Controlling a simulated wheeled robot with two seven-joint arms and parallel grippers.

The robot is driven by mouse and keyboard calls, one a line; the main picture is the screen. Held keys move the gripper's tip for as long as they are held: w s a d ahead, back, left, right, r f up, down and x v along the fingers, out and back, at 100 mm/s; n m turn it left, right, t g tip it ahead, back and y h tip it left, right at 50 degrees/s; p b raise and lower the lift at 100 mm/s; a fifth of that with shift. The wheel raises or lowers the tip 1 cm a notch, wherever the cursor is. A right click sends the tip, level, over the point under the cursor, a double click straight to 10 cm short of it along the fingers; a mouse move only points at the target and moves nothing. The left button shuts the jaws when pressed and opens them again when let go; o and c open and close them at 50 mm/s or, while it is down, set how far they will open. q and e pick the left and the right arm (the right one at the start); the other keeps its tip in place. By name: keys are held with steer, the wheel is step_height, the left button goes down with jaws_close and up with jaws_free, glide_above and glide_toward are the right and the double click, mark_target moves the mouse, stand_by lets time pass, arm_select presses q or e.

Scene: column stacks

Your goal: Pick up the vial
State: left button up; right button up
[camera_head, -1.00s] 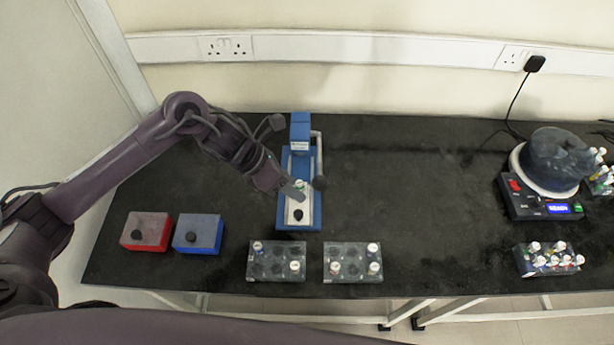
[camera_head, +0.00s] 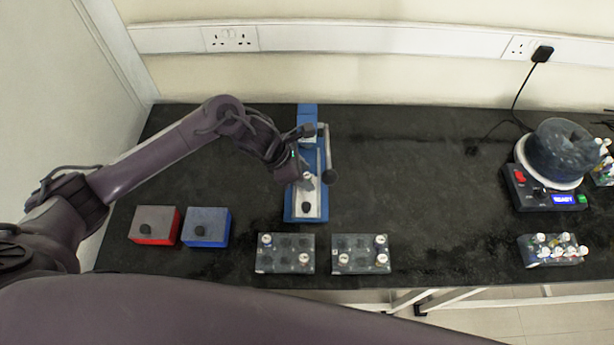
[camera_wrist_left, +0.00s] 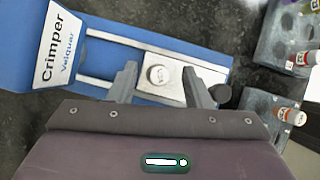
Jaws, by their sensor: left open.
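The vial (camera_wrist_left: 158,75), seen from above as a round white cap, stands on the metal bed of the blue crimper (camera_head: 303,212). The crimper's labelled head (camera_wrist_left: 62,45) shows at the left of the left wrist view. My left gripper (camera_head: 305,179) is over the crimper bed and open. In the left wrist view its two fingers stand on either side of the cap, with gaps showing. In the head view the gripper partly hides the vial. My right gripper is not in view.
Two grey racks (camera_head: 285,254) (camera_head: 361,254) with some capped vials stand in front of the crimper. Red (camera_head: 154,226) and blue (camera_head: 206,228) boxes are to their left. A device with a READY display (camera_head: 545,190) and another vial rack (camera_head: 553,250) stand right. The bench middle is clear.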

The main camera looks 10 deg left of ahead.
arm_select(q)
steer(key=c, duration=0.9)
jaws_close()
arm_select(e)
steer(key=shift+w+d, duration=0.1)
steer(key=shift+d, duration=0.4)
arm_select(q)
steer(key=shift+r, duration=0.1)
